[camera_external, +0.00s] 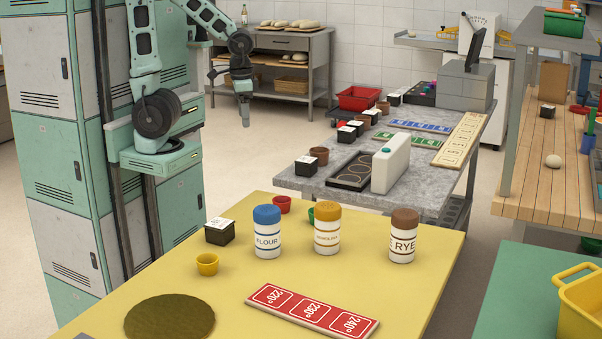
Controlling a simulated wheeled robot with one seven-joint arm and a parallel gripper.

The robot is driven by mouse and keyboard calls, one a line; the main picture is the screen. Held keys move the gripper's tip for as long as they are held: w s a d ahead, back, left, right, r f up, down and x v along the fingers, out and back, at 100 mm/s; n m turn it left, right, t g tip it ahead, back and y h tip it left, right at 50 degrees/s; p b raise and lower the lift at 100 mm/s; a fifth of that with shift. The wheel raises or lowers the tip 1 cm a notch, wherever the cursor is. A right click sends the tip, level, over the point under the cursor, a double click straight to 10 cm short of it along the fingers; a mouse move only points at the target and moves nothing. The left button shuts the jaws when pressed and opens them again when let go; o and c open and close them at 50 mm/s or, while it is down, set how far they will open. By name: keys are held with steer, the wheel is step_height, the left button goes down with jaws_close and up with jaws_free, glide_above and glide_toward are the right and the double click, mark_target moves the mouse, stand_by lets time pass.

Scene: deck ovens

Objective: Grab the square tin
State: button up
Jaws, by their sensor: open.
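My gripper (245,121) hangs pointing down at the upper left, well away from the yellow table and empty. It is small in this view. A small dark square container with a white top (219,232) stands upright on the yellow table (330,235), behind a small yellow cup (207,264). Similar dark square pieces with white tops stand on the grey counter, one at its near left corner (306,166) and others farther back (346,134). I cannot tell which of these, if any, is the square tin.
A red temperature strip (312,311) and a round brown-green mat (170,317) lie in front. The grey counter (420,180) holds a white upright block (391,163).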

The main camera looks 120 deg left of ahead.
mark_target(213, 228)
steer(key=w+d+f+n+g+h, duration=0.35)
steer(key=d+f+n+h, duration=0.4)
steer(key=d+f, duration=0.65)
steer(key=w+d+r+n+t+h, duration=0.1)
steer(key=w+d+r+n+h, duration=0.15)
steer(key=d+r+h, duration=0.45)
steer(key=w+r+t+h, duration=0.3)
steer(key=r+h, duration=0.1)
steer(key=r, duration=0.5)
steer(key=shift+n, duration=0.3)
steer(key=f, duration=0.7)
steer(key=d+f, duration=0.1)
steer(key=f, duration=1.4)
steer(key=shift+w+d+f, duration=0.15)
steer(key=shift+w+f, duration=0.05)
steer(key=shift+f, duration=0.1)
steer(key=shift+d+p, duration=0.6)
steer(key=shift+d, duration=3)
steer(key=c, duration=1.2)
